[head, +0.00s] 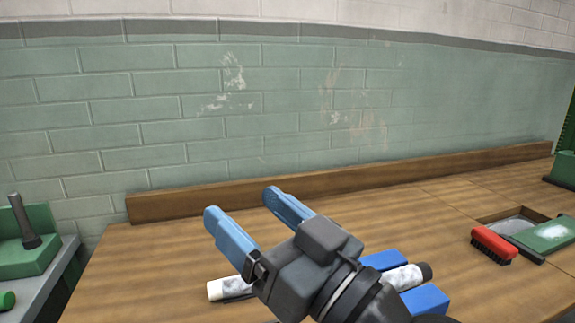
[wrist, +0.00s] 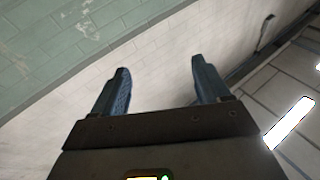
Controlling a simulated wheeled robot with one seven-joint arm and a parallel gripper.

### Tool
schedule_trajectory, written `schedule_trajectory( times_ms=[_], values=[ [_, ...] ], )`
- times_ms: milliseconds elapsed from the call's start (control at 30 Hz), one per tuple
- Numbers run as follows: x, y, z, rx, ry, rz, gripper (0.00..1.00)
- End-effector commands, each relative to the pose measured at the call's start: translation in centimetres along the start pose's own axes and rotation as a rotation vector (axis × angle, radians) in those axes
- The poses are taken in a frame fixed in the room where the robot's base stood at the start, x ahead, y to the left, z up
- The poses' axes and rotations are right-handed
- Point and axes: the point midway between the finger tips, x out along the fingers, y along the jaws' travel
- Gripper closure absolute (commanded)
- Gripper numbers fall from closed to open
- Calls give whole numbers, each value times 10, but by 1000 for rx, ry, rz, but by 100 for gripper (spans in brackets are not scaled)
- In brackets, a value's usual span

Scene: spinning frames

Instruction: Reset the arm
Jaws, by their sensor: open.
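My gripper (head: 258,222) has two blue fingers and a dark grey body. In the head view it is raised over the wooden bench (head: 160,270), with its fingers pointing up and left toward the wall. The fingers are spread apart with nothing between them. In the wrist view my gripper (wrist: 158,88) also shows both fingers apart and empty, facing the brick wall (wrist: 60,45) and part of the ceiling.
Behind my gripper lie a white cylinder (head: 228,289) with a dark end and blue blocks (head: 425,299), partly hidden. A red brush (head: 493,244) lies at the right beside a recess and a green piece (head: 550,235). A green station (head: 28,255) with a dark-handled tool stands left.

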Motion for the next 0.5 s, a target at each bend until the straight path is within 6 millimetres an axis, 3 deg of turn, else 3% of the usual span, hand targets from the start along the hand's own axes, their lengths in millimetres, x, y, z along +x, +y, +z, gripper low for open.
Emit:
schedule_trajectory(
  times_ms=[267,500],
  values=[
    [-64,22,45,171,45,291,24],
    [-142,24,93,239,8,525,24]
  ],
)
